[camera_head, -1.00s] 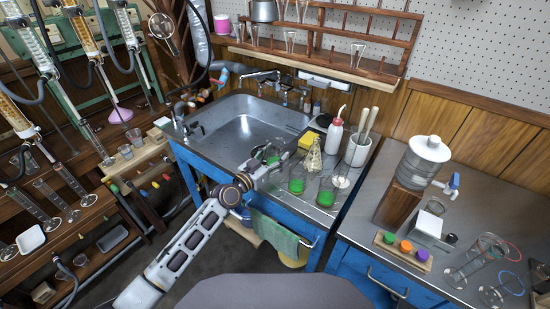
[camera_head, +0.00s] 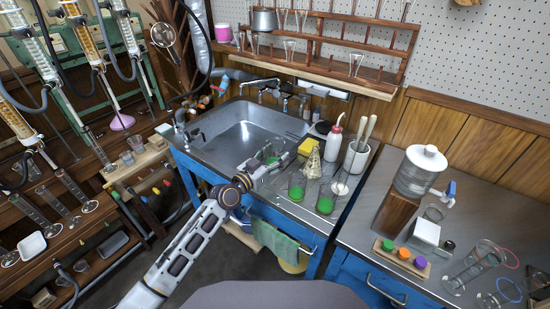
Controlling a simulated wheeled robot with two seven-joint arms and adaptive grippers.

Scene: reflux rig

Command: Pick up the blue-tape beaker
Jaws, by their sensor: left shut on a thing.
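My left gripper (camera_head: 262,165) is at the front edge of the sink, shut on a small glass beaker with green liquid (camera_head: 272,158). The fingers and wrist cover part of this beaker, and I cannot make out blue tape on it. Two more glass beakers with green liquid stand on the steel counter to its right, one nearer the gripper (camera_head: 297,192) and one further right (camera_head: 325,203). They are apart from the gripper, and no tape colour is clear on them. My right gripper is not in view.
The sink basin (camera_head: 240,132) lies behind the gripper. A yellow sponge (camera_head: 306,147), a conical flask (camera_head: 313,163), a white wash bottle (camera_head: 334,138) and a white pot with tools (camera_head: 356,155) crowd the counter to the right. A green towel (camera_head: 275,238) hangs in front.

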